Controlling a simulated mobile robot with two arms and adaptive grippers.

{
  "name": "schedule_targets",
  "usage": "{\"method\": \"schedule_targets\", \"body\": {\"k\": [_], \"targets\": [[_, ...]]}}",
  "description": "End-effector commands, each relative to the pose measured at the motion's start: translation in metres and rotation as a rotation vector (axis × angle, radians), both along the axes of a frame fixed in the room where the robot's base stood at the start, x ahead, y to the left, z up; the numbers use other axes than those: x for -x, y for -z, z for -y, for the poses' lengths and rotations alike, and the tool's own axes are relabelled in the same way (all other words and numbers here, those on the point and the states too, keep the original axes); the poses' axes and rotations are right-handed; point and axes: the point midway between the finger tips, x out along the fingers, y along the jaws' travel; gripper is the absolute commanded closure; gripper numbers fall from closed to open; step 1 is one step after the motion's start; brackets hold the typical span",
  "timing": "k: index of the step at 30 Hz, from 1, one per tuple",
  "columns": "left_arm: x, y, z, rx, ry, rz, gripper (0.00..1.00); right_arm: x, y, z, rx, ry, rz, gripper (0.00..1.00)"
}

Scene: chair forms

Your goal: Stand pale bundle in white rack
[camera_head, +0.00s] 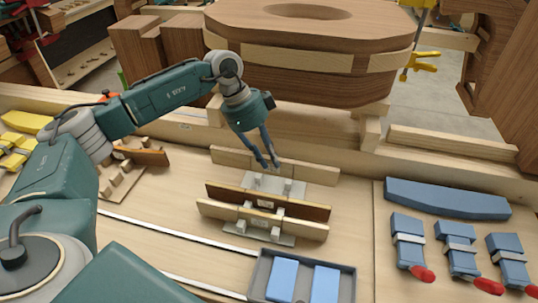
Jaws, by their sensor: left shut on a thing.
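The white rack (262,238) is a pale base with several short posts on the bench, in the middle of the view. My left gripper (268,164) is shut on a pale bundle (312,172), a long light strip standing on edge at the rack's far end. Whether this bundle rests in the rack or hangs just above it I cannot tell. A dark brown strip (308,210) and another pale strip (290,228) stand on edge in the rack, nearer to me. My right gripper is out of view.
A grey tray (350,280) with two blue blocks stands in front of the rack. A curved blue form (445,199) and blue clamps (458,250) with red handles lie right. A large wooden chair form (310,55) stands behind. A wooden peg rack (122,180) is left.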

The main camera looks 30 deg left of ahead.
Motion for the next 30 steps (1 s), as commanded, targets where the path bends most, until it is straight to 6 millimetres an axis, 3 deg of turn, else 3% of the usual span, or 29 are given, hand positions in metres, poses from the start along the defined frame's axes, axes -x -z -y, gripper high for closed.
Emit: {"method": "schedule_targets", "body": {"k": [4, 19, 30], "targets": [[0.000, 0.019, 0.000, 0.001, 0.000, 0.001, 1.00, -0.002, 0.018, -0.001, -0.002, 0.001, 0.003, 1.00], [0.000, 0.066, 0.000, 0.001, 0.001, 0.001, 1.00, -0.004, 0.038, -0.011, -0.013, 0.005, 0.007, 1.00], [-0.001, 0.078, 0.000, 0.002, 0.001, 0.002, 1.00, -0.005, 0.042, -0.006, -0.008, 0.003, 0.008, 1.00]]}}
